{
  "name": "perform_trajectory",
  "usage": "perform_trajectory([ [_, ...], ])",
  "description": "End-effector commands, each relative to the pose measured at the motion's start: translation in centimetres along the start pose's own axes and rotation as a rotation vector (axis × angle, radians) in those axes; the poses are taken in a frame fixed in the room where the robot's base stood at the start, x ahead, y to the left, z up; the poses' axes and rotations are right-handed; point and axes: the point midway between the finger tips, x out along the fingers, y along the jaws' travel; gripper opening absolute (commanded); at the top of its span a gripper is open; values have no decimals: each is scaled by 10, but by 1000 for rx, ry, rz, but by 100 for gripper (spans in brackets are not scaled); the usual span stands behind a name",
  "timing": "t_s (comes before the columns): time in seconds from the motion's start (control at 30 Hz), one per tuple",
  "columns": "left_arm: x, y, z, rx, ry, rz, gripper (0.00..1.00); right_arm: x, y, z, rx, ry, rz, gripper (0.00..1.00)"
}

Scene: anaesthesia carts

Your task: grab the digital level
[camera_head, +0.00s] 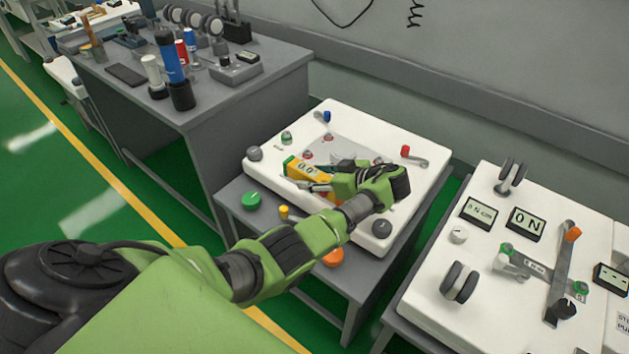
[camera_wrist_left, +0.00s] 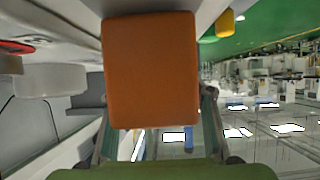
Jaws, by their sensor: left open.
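In the left wrist view the level (camera_wrist_left: 150,70) is a large orange face in front of the open fingers, one at each side. I cannot tell whether the fingers touch it. Part of the level is hidden behind the gripper in the head view. My right gripper is not in view.
The white panel (camera_head: 350,118) carries knobs and a red-ended lever (camera_head: 414,157) around the level. A green button (camera_head: 251,200) is on the cart's front. A second panel (camera_head: 470,188) with displays is at the right. A grey table (camera_head: 220,100) with bottles is behind left.

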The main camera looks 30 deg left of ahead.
Motion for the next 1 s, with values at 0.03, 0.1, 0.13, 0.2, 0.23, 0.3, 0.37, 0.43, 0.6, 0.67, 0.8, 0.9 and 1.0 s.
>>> perform_trajectory([
  [0.03,0,0,0,0,-1,1,49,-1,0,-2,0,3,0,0],
  [0.1,0,0,0,0,-1,1,49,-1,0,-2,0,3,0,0],
  [0.13,0,0,0,0,-1,1,49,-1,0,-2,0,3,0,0],
  [0.2,0,0,0,0,-1,1,41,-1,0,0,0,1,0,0],
  [0.23,0,0,0,0,-1,1,33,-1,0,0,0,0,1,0],
  [0.3,0,0,0,0,-1,1,15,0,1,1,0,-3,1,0],
  [0.37,0,0,0,0,-1,1,0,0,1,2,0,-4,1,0],
  [0.43,-1,1,0,-1,0,2,0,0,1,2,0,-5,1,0],
  [0.6,-1,1,0,-1,-1,2,0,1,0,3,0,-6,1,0],
  [0.67,-1,1,-2,-1,-1,2,0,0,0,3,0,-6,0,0],
  [0.8,-8,1,-12,-4,-1,4,0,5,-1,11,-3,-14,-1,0],
  [0.9,-15,1,-26,-4,-2,3,0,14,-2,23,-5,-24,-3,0],
  [1.0,-25,1,-45,-6,-1,5,0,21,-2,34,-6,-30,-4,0],
])
